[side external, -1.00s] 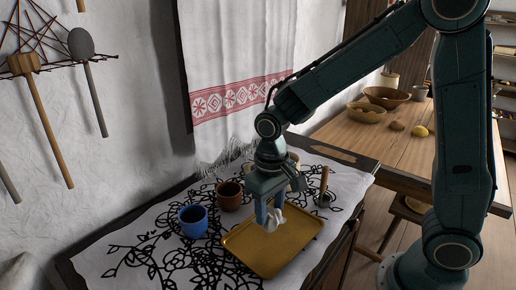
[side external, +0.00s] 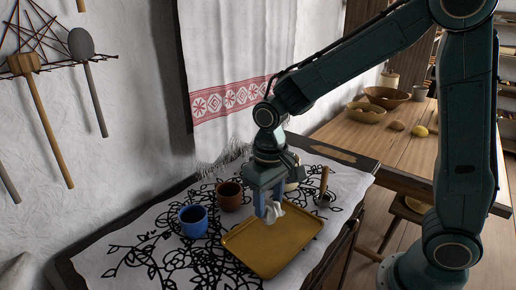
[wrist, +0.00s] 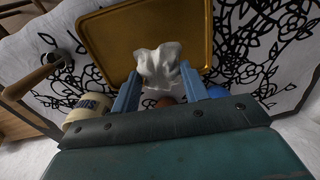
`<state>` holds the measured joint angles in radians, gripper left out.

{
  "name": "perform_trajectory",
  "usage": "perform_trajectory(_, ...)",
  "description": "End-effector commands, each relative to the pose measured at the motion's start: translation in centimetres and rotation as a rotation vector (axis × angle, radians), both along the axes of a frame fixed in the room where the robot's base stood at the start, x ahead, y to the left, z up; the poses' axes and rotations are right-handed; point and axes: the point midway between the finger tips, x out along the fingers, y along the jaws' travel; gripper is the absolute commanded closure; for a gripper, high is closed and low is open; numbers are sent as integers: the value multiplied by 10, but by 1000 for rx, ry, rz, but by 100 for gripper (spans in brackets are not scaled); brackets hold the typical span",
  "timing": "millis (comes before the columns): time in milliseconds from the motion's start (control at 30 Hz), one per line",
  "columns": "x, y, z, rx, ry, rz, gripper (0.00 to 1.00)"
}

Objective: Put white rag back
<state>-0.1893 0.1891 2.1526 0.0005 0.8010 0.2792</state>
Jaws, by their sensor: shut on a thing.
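The white rag (side external: 271,211) is a small crumpled cloth held between the fingers of my gripper (side external: 268,208). In the wrist view the rag (wrist: 158,66) bunches up between the two blue fingers of my gripper (wrist: 160,92), which are shut on it. The rag is over the back left part of a yellow tray (side external: 270,257); the tray also shows in the wrist view (wrist: 103,35). I cannot tell whether the rag's lower end touches the tray.
A blue mug (side external: 194,221) and a brown mug (side external: 229,195) stand left of the tray. A wooden-handled tool (side external: 323,190) stands to the right. A cream container (wrist: 86,108) is partly hidden beside my gripper. The patterned cloth (side external: 130,255) has free room at front left.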

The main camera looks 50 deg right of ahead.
Motion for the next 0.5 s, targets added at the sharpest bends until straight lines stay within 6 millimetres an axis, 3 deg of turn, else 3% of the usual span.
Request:
perform_trajectory(167,19,-6,9,1,-3,4,84)
perform_trajectory(500,76,-32,40,1,-3,28,84)
